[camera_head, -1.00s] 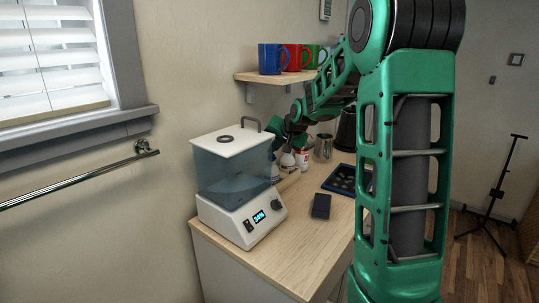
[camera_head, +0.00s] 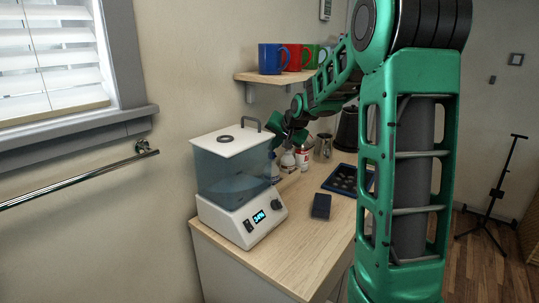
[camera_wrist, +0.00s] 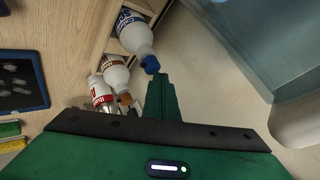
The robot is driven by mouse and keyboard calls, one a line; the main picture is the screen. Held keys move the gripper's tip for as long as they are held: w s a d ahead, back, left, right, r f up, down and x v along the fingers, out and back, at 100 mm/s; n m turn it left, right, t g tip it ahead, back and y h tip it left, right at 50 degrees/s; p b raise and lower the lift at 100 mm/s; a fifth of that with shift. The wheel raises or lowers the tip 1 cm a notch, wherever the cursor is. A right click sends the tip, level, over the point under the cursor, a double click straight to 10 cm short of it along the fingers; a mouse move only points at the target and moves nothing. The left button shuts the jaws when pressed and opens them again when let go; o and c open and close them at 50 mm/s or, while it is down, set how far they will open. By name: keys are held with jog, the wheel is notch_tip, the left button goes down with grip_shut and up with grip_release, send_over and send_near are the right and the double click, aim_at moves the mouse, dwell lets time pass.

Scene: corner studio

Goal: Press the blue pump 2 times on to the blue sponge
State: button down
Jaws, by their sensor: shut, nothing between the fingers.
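The blue pump (camera_wrist: 150,64) tops a white bottle with blue lettering (camera_wrist: 134,32), which stands in a wooden rack in the wrist view. My gripper (camera_wrist: 161,82) is shut and empty. Its tip appears just below and right of the blue pump in the picture; I cannot tell whether they touch. In the head view my gripper is over the back of the counter, behind the clear tank, and its fingertips are hard to make out. A dark blue block (camera_head: 321,205), seemingly the blue sponge, lies on the open counter in the head view.
Brown-topped (camera_wrist: 115,74) and red-labelled (camera_wrist: 101,93) bottles stand beside the blue-pump bottle. A white machine with a clear tank (camera_head: 233,175) fills the counter's left. A dark tray (camera_head: 345,190), a metal cup (camera_head: 324,146) and a mug shelf (camera_head: 275,77) are nearby.

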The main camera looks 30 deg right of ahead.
jog(key=shift+r, duration=2.6)
jog(key=s+a+f+n+g, duration=0.1)
jog(key=s+a+f+g, duration=0.2)
jog(key=s, duration=1.2)
jog(key=s+a+f+n+g, duration=0.1)
jog(key=s+f, duration=0.4)
jog(key=s, duration=1)
jog(key=s+a+f+n+g, duration=0.1)
jog(key=s+a+f+g, duration=0.3)
jog(key=s, duration=1.1)
jog(key=shift+a+f+g+y, duration=0.35)
jog(key=shift+g+y, duration=0.05)
jog(key=shift+g, duration=0.3)
